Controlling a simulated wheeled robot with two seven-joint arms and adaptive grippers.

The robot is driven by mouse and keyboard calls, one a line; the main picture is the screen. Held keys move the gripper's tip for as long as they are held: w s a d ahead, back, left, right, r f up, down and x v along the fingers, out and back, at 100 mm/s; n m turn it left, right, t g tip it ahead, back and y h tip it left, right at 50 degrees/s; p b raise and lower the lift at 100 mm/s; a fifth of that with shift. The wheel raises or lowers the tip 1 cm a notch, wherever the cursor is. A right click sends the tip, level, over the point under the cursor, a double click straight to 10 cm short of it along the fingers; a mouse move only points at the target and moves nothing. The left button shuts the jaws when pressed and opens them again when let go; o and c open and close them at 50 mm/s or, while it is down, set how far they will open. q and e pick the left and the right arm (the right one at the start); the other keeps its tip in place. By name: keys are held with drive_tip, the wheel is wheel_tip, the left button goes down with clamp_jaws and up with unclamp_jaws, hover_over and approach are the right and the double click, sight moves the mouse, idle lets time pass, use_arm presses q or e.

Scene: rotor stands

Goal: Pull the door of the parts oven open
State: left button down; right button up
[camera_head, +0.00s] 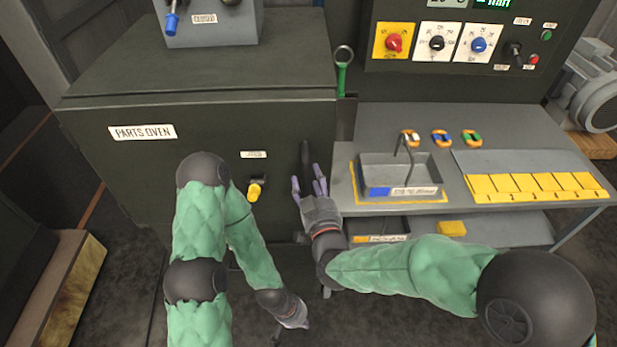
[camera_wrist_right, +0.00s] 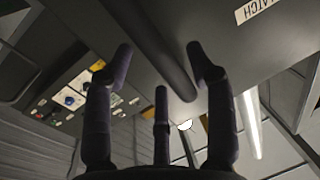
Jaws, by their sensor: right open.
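The parts oven (camera_head: 95,165) is a dark cabinet with a white "PARTS OVEN" label, and its front door looks shut. A dark upright bar handle (camera_head: 305,154) is at the door's right side. A yellow-tipped latch (camera_head: 256,188) sits left of it, under a small label. My right gripper (camera_head: 308,180) is open at the lower part of the handle. In the right wrist view the handle (camera_wrist_right: 172,62) runs between the spread fingers of that gripper (camera_wrist_right: 160,72); contact cannot be told. My left gripper (camera_head: 300,322) hangs low before the oven; its fingers are unclear.
Right of the oven, a workbench (camera_head: 375,120) holds a grey tray (camera_head: 368,172), several coloured rings and a yellow numbered strip (camera_head: 535,186). A control panel (camera_head: 440,65) stands behind it. A wooden-edged crate (camera_head: 75,290) is at lower left. Floor shows before the oven.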

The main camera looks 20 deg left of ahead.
drive_tip(key=shift+x, duration=1.1)
clamp_jaws()
drive_tip(key=shift+s, duration=0.1)
